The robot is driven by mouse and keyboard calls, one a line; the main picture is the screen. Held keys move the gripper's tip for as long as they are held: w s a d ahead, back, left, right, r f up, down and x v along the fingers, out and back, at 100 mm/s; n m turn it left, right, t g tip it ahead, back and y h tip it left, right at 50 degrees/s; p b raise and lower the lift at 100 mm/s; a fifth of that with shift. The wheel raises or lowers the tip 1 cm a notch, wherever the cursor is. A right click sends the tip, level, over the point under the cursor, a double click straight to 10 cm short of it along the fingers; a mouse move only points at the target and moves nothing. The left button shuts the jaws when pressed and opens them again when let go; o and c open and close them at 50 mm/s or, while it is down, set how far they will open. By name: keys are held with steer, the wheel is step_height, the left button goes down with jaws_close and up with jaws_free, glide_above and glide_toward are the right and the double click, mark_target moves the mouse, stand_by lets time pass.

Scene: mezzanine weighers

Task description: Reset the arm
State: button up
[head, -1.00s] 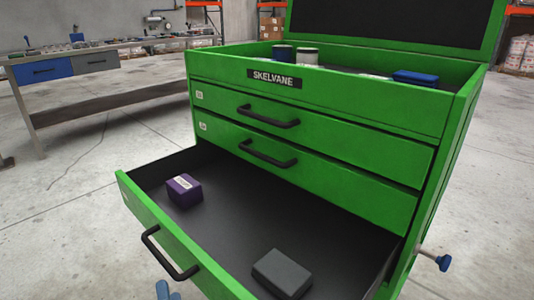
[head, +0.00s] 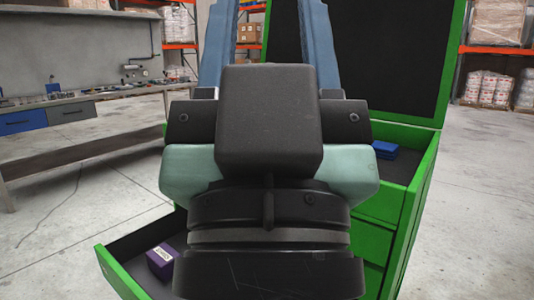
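My gripper (head: 270,35) fills the middle of the head view, seen from behind, in front of the green tool chest (head: 428,185). Its two blue fingers point up and stand wide apart, with only background showing between them. Their tips reach the top edge of the picture. The gripper body hides most of the chest's front, its handles and much of the open bottom drawer (head: 118,272).
A purple box (head: 160,262) lies in the open drawer, which juts out at lower left. A blue item (head: 385,149) lies in the chest's top tray under the raised lid (head: 390,60). A workbench (head: 90,135) stands at left. Floor at right is clear.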

step_height(320, 180, up, 33)
steer(key=p, duration=3.1)
steer(key=shift+a, duration=0.1)
